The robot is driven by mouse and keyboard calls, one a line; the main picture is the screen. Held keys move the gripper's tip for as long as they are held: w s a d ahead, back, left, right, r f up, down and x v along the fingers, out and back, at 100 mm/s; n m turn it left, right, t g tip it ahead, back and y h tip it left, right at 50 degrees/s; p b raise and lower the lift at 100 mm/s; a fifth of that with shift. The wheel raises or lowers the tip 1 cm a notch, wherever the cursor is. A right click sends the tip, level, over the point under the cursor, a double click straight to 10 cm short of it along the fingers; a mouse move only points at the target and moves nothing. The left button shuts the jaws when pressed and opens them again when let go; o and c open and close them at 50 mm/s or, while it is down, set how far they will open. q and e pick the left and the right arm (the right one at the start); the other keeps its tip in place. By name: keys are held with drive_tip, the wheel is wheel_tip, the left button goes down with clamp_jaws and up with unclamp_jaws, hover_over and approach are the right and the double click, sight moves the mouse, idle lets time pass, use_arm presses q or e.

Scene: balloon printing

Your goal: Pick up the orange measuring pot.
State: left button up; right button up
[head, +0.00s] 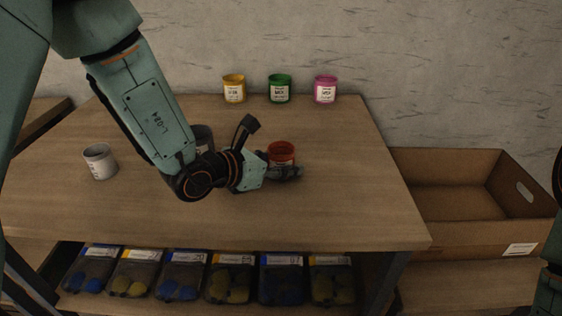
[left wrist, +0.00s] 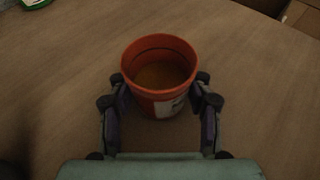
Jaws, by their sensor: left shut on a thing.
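The orange measuring pot (head: 282,152) is an open-topped orange-red cup with a pale label, on the right half of the table. In the left wrist view the pot (left wrist: 158,62) sits upright between the two fingers, and its inside looks brownish. My left gripper (head: 284,172) reaches it from the left and is shut on it. In the left wrist view the fingertips (left wrist: 159,88) touch the pot's two sides. I cannot tell whether its base still rests on the table. My right gripper is not seen; only part of that arm shows at the right edge.
Yellow (head: 234,89), green (head: 280,88) and pink (head: 326,89) pots stand along the back of the wooden table (head: 340,215). A grey-white pot (head: 100,162) stands at the left. Several bins (head: 232,280) sit below the front edge. An open cardboard box (head: 450,240) lies right of the table.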

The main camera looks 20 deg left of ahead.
use_arm(q)
drive_tip(key=shift+c, duration=1.3)
